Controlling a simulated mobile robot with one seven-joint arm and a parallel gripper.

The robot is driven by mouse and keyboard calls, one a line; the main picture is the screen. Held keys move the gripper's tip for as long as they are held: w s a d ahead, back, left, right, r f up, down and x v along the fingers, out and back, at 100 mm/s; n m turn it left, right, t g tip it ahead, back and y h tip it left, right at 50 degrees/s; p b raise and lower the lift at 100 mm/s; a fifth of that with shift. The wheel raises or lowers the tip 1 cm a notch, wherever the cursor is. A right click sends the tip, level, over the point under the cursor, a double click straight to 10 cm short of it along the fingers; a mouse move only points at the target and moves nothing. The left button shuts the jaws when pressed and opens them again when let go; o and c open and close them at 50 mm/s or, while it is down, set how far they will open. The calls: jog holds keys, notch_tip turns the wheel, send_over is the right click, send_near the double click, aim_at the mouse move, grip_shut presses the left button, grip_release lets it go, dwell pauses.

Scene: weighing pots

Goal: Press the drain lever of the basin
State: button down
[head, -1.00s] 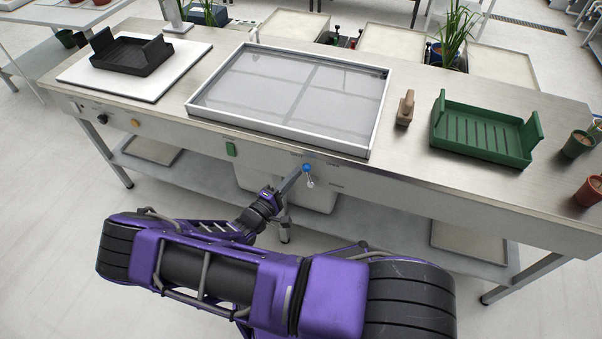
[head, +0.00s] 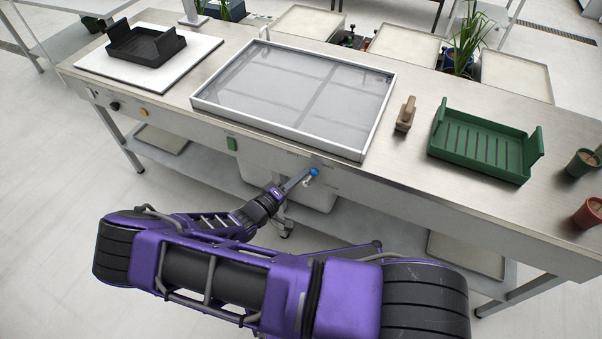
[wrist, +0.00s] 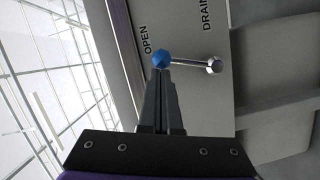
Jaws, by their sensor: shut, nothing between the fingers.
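The drain lever is a short chrome rod with a blue ball knob (head: 314,172) on the front panel below the basin. In the wrist view the knob (wrist: 160,59) is beside the word OPEN, and the rod runs to its pivot (wrist: 214,66) near the word DRAIN. My gripper (head: 305,174) is shut and empty. In the wrist view its fingertips (wrist: 162,72) meet the blue knob's edge and appear to touch it; exact contact is hard to tell. The basin (head: 297,95) is a shallow light-framed tray with a grey, glassy surface, set on the bench top above the lever.
A green button (head: 232,143) and an amber knob (head: 144,112) are on the same panel. A white bin (head: 310,197) stands under the bench. A brown-handled block (head: 406,114), green tray (head: 482,140) and black tray (head: 146,45) are on top.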

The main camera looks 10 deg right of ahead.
jog(key=shift+s+d+f+m+p, duration=0.1)
jog(key=shift+s+d+m+p, duration=0.25)
jog(key=shift+s+d, duration=0.4)
jog(key=shift+w+d, duration=0.1)
jog(key=shift+d, duration=0.1)
jog(key=shift+w+a, duration=0.1)
jog(key=shift+a, duration=0.15)
jog(key=w+r+v, duration=0.1)
jog(key=r+v, duration=0.1)
jog(key=v, duration=1)
jog(key=shift+a, duration=0.6)
jog(key=shift+a+r, duration=0.1)
jog(key=shift+r, duration=0.05)
